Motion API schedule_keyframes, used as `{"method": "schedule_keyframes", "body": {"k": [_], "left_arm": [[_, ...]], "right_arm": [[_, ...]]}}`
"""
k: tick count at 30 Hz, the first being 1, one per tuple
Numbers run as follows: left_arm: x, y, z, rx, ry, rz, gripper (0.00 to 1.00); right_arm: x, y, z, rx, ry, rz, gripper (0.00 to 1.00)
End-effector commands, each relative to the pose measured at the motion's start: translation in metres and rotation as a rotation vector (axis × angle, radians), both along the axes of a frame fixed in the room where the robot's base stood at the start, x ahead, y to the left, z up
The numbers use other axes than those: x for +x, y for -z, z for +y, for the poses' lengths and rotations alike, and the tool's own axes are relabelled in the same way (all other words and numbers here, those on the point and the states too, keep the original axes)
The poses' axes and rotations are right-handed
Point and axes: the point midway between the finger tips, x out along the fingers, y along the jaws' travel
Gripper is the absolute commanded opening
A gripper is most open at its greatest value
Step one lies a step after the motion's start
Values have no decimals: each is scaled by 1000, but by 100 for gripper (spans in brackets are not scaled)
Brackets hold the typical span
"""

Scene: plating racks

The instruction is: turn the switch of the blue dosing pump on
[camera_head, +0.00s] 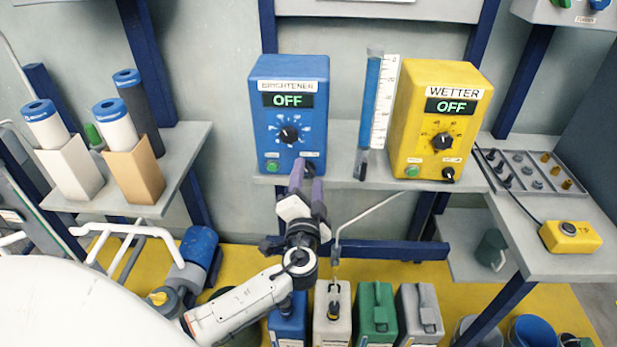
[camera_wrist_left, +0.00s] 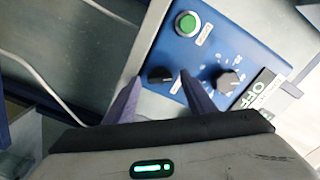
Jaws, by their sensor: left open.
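The blue dosing pump (camera_head: 262,110), labelled BRIGHTENER, stands on a grey shelf and its display reads OFF. It has a large black dial (camera_head: 289,135), a green button (camera_head: 272,166) and a small black switch knob near its lower right corner. In the left wrist view, the blue panel (camera_wrist_left: 205,50) shows the black switch knob (camera_wrist_left: 160,75) between the two open purple fingers (camera_wrist_left: 158,85). I cannot tell whether they touch it. My right gripper is out of view.
A yellow pump (camera_head: 435,105) labelled WETTER, also reading OFF, stands to the right, with a blue-filled gauge tube (camera_head: 370,105) between the pumps. Cartridges (camera_head: 118,125) stand on the left shelf. Jugs (camera_head: 377,312) stand below. A thin bent pipe (camera_head: 370,212) is right of my arm.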

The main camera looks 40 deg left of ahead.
Motion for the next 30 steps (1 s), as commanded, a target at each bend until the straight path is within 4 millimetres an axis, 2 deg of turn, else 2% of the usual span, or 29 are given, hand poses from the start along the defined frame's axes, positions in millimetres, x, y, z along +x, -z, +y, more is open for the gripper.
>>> {"method": "schedule_keyframes", "body": {"k": [7, 15, 23, 30], "left_arm": [[1, 0, 1, 0, 0, 0, 50], [1, 0, 0, 0, 1, 1, 9], [1, 0, 0, 22, 1, 14, 9], [1, 0, 0, 124, 0, 76, 9]], "right_arm": [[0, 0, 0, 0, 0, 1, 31], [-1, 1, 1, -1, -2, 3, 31], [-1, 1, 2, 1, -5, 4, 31], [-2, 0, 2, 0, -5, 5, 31]]}}
